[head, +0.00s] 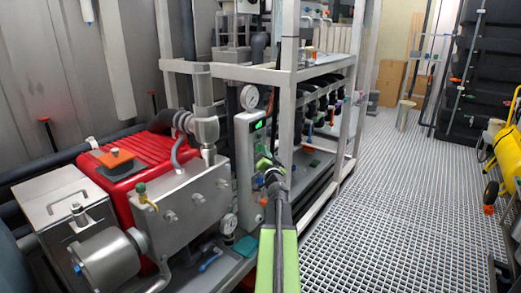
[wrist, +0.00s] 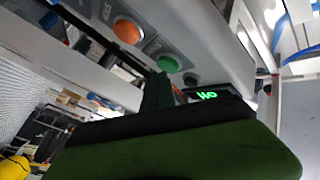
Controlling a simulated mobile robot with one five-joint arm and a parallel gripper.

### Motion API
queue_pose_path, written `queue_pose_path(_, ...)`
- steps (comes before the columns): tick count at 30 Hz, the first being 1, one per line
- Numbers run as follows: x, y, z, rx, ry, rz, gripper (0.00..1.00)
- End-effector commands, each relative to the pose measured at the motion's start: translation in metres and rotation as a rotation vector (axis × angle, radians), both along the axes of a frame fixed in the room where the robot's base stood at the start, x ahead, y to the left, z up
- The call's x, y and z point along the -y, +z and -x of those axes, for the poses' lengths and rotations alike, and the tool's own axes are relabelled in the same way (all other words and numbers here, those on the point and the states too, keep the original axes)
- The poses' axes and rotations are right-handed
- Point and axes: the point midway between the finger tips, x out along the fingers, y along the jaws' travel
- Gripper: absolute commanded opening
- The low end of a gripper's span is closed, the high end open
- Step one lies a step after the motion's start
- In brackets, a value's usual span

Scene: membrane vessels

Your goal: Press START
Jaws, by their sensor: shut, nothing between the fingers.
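The control box (head: 246,165) is a pale upright panel with a small lit green display (head: 259,125). The button lettering is too blurred to read surely. My gripper (head: 263,164) is shut and empty, in front of the panel. In the wrist view its dark fingertip (wrist: 158,80) is close to the green button; I cannot tell whether they touch.
A red pump unit (head: 125,165) and a steel box (head: 185,195) stand left of the panel. A pale frame post (head: 287,90) rises close beside my gripper. Grated floor (head: 410,190) is open to the right, with a yellow wheeled item (head: 507,150) at the edge.

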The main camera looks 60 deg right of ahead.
Motion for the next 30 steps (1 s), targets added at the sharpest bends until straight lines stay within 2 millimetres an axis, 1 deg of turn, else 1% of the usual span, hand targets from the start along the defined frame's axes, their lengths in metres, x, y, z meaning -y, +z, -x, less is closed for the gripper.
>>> queue_pose_path(22,0.0002,-0.0001,-0.0088,0.000,0.000,0.000,0.00)
queue_pose_path(30,0.0000,0.0000,-0.0088,0.000,0.000,0.000,0.00)
